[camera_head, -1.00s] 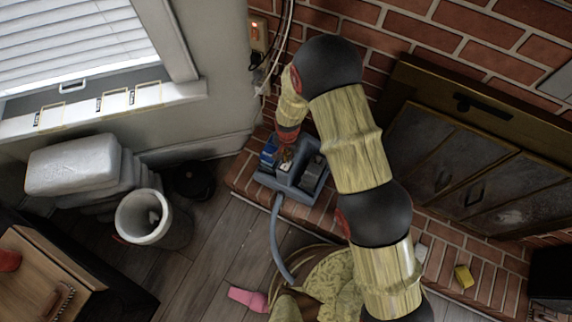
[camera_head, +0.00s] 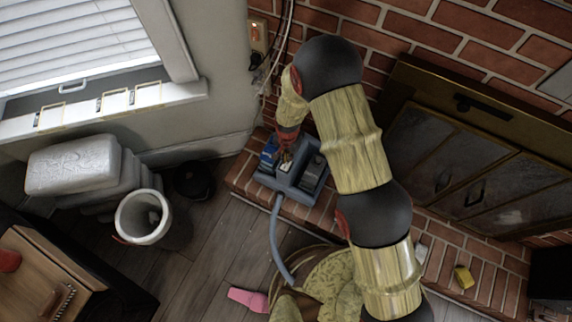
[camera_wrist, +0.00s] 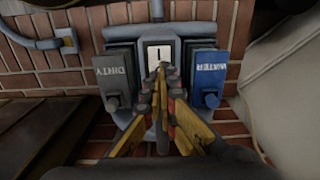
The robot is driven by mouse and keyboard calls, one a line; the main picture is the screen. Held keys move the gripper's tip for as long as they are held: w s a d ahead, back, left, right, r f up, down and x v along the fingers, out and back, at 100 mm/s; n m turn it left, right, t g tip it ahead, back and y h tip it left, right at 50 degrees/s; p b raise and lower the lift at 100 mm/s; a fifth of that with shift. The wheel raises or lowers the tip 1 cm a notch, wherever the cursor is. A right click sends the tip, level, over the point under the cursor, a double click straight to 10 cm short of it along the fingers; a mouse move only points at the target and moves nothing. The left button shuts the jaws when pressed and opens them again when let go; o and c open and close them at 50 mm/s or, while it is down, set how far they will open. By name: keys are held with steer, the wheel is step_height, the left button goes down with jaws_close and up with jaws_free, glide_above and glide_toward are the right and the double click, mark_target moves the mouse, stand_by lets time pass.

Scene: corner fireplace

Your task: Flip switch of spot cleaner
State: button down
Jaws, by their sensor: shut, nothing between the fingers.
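The spot cleaner (camera_head: 311,181) is a blue-grey machine with a hose, standing on the brick hearth in the head view. In the wrist view, its DIRTY tank (camera_wrist: 115,79) is on the left and its blue WATER tank (camera_wrist: 205,77) is on the right. Between them is a white switch plate (camera_wrist: 158,51) with a dark mark on it. My gripper (camera_wrist: 160,72) is shut and empty, its fingertips at the lower edge of the switch plate. I cannot tell whether they touch it. In the head view my gripper (camera_head: 285,156) is over the cleaner, partly hidden.
The brick wall (camera_head: 450,40) and fireplace doors (camera_head: 455,165) are close to my arm. A yellow block (camera_head: 463,276) lies on the hearth. Some wooden floor (camera_head: 215,245) is clear.

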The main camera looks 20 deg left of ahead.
steer(key=shift+f+b, duration=0.7)
steer(key=shift+f, duration=0.4)
stand_by(0.6)
steer(key=shift+r+p, duration=2.2)
steer(key=shift+r, duration=1.35)
